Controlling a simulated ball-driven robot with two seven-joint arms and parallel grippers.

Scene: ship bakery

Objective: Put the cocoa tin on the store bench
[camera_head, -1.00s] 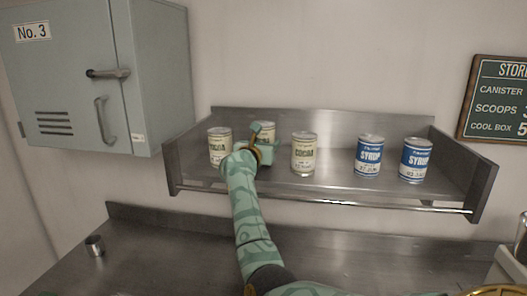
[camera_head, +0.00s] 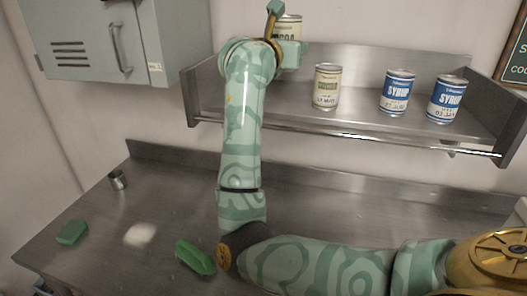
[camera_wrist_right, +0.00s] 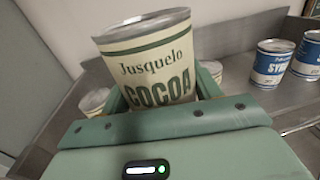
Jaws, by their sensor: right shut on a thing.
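My right gripper (camera_head: 285,42) is shut on a cream cocoa tin with a dark green label (camera_head: 288,24), upright and raised above the steel wall shelf (camera_head: 360,122). In the right wrist view the tin (camera_wrist_right: 150,50) stands between the fingers (camera_wrist_right: 160,92), reading "Jusquelo COCOA". Another cocoa tin (camera_head: 327,87) stands on the shelf to the right. One more tin (camera_wrist_right: 94,101) shows at the left in the wrist view; my arm hides it in the head view. The steel bench (camera_head: 320,190) runs below the shelf. My left gripper is out of view.
Two blue syrup tins (camera_head: 397,92) (camera_head: 446,100) stand on the shelf. A grey cabinet (camera_head: 95,40) hangs at the left. On the bench are a small metal cup (camera_head: 118,180), a white patch (camera_head: 140,234) and two green objects (camera_head: 72,232) (camera_head: 195,257). The bench's back middle looks clear.

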